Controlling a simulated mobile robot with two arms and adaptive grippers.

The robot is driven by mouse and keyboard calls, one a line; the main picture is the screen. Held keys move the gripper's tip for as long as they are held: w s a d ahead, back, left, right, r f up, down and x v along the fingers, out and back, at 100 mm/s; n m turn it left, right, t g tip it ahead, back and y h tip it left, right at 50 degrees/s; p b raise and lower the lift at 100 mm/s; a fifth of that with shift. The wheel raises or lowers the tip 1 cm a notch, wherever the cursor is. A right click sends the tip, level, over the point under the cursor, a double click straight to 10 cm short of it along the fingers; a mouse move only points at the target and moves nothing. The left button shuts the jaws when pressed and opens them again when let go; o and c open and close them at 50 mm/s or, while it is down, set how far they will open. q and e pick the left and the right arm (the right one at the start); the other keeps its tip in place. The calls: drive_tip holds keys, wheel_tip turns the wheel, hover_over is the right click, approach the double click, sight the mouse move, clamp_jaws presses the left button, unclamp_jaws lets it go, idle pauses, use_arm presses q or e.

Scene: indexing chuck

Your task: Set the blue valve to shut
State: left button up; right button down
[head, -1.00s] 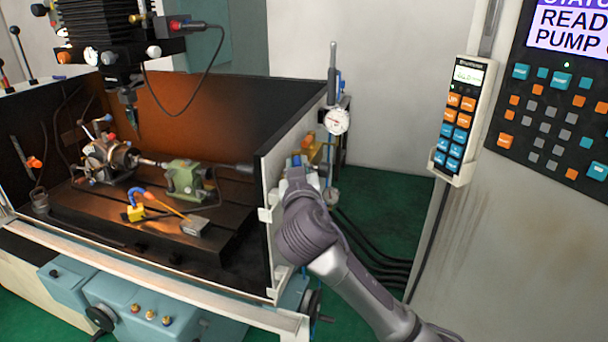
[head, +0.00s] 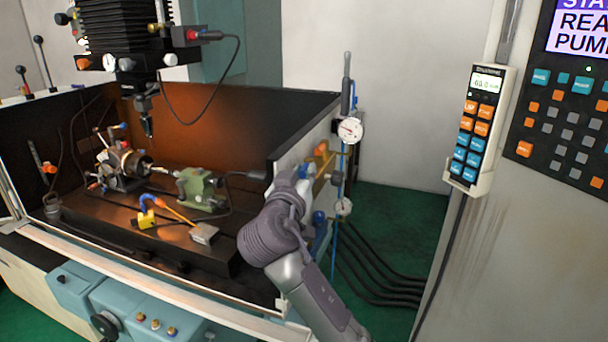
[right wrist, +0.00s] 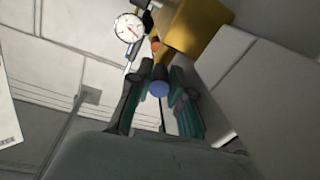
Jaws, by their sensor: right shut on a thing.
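In the right wrist view, a blue round-ended valve handle (right wrist: 159,88) sits between the two fingers of my right gripper (right wrist: 159,104), which is shut on it. In the head view, my right gripper (head: 303,174) is at the outer side of the machine's right wall, mostly hidden by my own wrist. The held handle is hidden there. Other blue fittings (head: 319,220) show just right of my arm, but I cannot tell which valve they belong to. My left gripper is not in view.
A white dial gauge (head: 350,131) stands on a pipe behind the gripper; it also shows in the wrist view (right wrist: 129,27). A yellow block (right wrist: 198,27) is close to the fingers. Black hoses (head: 375,265) run over the green floor. The control pendant (head: 474,130) hangs at right.

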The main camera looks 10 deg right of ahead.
drive_tip(key=c, duration=1.2)
unclamp_jaws()
drive_tip(key=shift+w+r, duration=0.1)
drive_tip(key=shift+r, duration=0.1)
drive_tip(key=shift+o, duration=0.6)
drive_tip(key=shift+d, duration=0.1)
drive_tip(key=shift+f, duration=0.1)
drive_tip(key=shift+f, duration=0.1)
drive_tip(key=v, duration=0.7)
drive_tip(key=shift+a, duration=0.2)
drive_tip(key=shift+s, duration=0.55)
drive_tip(key=shift+c, duration=1)
drive_tip(key=shift+a, duration=0.1)
drive_tip(key=shift+c, duration=0.3)
